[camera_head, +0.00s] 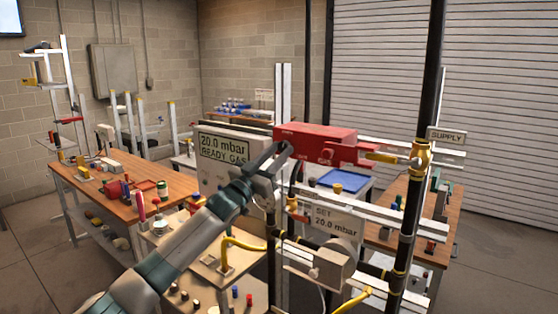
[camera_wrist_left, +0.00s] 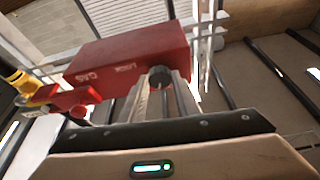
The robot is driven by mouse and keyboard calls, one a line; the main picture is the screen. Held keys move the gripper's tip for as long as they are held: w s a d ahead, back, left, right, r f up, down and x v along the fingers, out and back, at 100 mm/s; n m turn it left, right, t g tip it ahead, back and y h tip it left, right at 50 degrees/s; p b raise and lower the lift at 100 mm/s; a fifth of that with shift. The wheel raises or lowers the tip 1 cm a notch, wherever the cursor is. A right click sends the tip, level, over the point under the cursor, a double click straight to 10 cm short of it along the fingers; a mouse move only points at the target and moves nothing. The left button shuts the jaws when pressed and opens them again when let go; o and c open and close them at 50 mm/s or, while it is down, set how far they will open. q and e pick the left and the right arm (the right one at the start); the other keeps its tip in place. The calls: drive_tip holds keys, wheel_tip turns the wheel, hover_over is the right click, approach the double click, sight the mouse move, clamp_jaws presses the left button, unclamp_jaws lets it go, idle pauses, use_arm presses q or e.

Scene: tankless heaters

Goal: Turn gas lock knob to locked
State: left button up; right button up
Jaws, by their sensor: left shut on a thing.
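The red gas lock box (camera_head: 318,143) sits on the pipe frame in the head view, and its face with "GAS" lettering fills the upper left of the wrist view (camera_wrist_left: 125,58). A dark round knob (camera_wrist_left: 160,77) sits at the box's right end in the wrist view. My left gripper (camera_head: 282,150) reaches the box's left end in the head view. Its fingers (camera_wrist_left: 164,92) are shut on the knob in the wrist view. The knob is mostly hidden by the gripper in the head view, and its pointing direction cannot be read. My right gripper is not in view.
A yellow valve fitting (camera_head: 420,155) on a dark vertical pipe stands right of the box. A display panel (camera_head: 222,150) reading 20.0 mbar is behind my left arm. A wooden bench (camera_head: 165,180) with tools is at left. Pipes and a grey regulator (camera_head: 330,262) lie below.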

use_arm(q)
drive_tip(key=m+g+h, duration=0.1)
drive_tip(key=m, duration=0.1)
drive_tip(key=shift+a+m, duration=0.15)
drive_tip(key=shift+m, duration=0.25)
drive_tip(key=m, duration=0.2)
drive_tip(key=m+g+h, duration=0.1)
drive_tip(key=m, duration=0.1)
drive_tip(key=shift+w+r+g, duration=0.1)
drive_tip(key=shift+g, duration=0.2)
drive_tip(key=m+g, duration=0.1)
drive_tip(key=m, duration=0.2)
drive_tip(key=m+g+h, duration=0.1)
drive_tip(key=m+g, duration=0.1)
drive_tip(key=m, duration=0.2)
drive_tip(key=shift+w+a+r+p, duration=0.1)
drive_tip(key=shift+a+r+p, duration=0.05)
drive_tip(key=shift+p, duration=0.2)
drive_tip(key=shift+m+g+y+p, duration=0.35)
drive_tip(key=shift+m+g, duration=0.55)
drive_tip(key=shift+m, duration=1.3)
drive_tip(key=o, duration=1)
drive_tip(key=shift+o, duration=0.2)
drive_tip(key=shift+a, duration=0.15)
